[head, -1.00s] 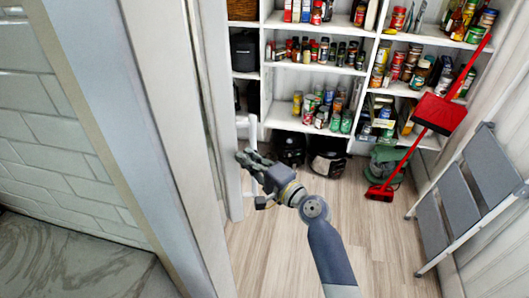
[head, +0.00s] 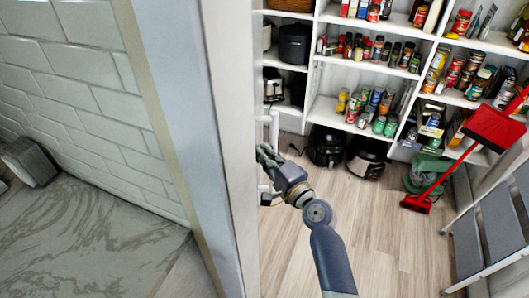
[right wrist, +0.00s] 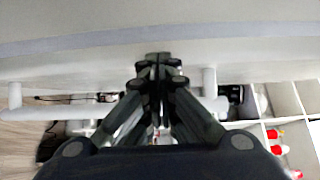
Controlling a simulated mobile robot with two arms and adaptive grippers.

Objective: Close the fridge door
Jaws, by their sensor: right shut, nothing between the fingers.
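The fridge door (head: 238,110) shows nearly edge-on in the head view as a tall pale panel left of the middle. Its white bar handle (head: 274,128) stands out from the right side. The right wrist view shows the door's white face (right wrist: 70,58) across the top and the handle bar (right wrist: 50,112) running crosswise below it. My right gripper (head: 264,157) is at the handle side of the door, close to the panel. In the wrist view its fingers (right wrist: 158,62) are shut and empty, overlapping the bar; I cannot tell whether they touch the door. My left gripper is out of view.
White shelves (head: 365,75) with jars and cans stand at the back. Black appliances (head: 327,145) sit on the floor below. A red broom and dustpan (head: 492,128) and a folded step ladder (head: 500,228) are at the right. Wood floor (head: 385,250) is clear in front.

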